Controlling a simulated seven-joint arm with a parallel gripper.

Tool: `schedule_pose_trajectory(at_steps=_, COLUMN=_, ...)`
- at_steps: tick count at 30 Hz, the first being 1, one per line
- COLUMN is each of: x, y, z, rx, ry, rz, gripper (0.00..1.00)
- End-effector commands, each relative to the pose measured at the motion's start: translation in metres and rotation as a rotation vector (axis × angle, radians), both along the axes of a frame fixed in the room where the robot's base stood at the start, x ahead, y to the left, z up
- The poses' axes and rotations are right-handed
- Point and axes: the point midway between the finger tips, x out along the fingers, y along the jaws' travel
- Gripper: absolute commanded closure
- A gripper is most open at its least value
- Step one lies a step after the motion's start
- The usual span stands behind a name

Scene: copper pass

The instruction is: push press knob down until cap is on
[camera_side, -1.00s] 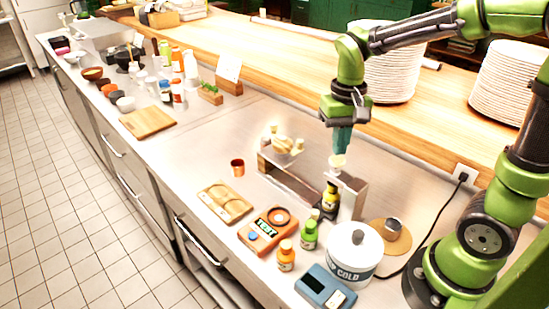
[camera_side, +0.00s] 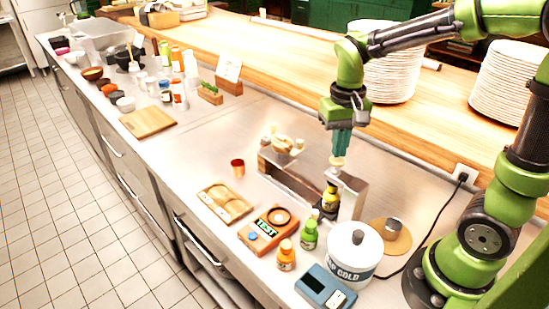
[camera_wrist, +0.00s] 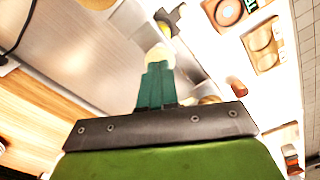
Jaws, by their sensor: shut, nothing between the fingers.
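The press knob (camera_side: 338,161) is a pale round knob on top of the metal press (camera_side: 352,196), at the right end of its bench. A yellow bottle (camera_side: 330,199) with a dark top stands upright under the press arm. Whether its cap is seated cannot be told. My gripper (camera_side: 340,154) points down with its teal fingers shut and empty, right over the knob, and its tips appear to touch the knob. In the wrist view, the shut fingers (camera_wrist: 157,70) meet the pale knob (camera_wrist: 159,54), with the bottle (camera_wrist: 166,28) beyond.
A white COLD pot (camera_side: 350,262), green bottle (camera_side: 309,234), orange bottle (camera_side: 286,255), blue scale (camera_side: 325,287) and orange TEST device (camera_side: 268,229) stand in front of the press. A wooden tray (camera_side: 225,204) and copper cup (camera_side: 237,166) are left.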

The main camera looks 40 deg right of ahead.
Motion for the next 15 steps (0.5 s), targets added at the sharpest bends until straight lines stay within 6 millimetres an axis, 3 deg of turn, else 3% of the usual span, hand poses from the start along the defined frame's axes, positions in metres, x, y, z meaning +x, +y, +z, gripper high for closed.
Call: schedule_pose_trajectory(at_steps=15, x=0.000, y=0.000, z=-0.019, rx=0.001, ry=0.002, rz=-0.001, gripper=1.00)
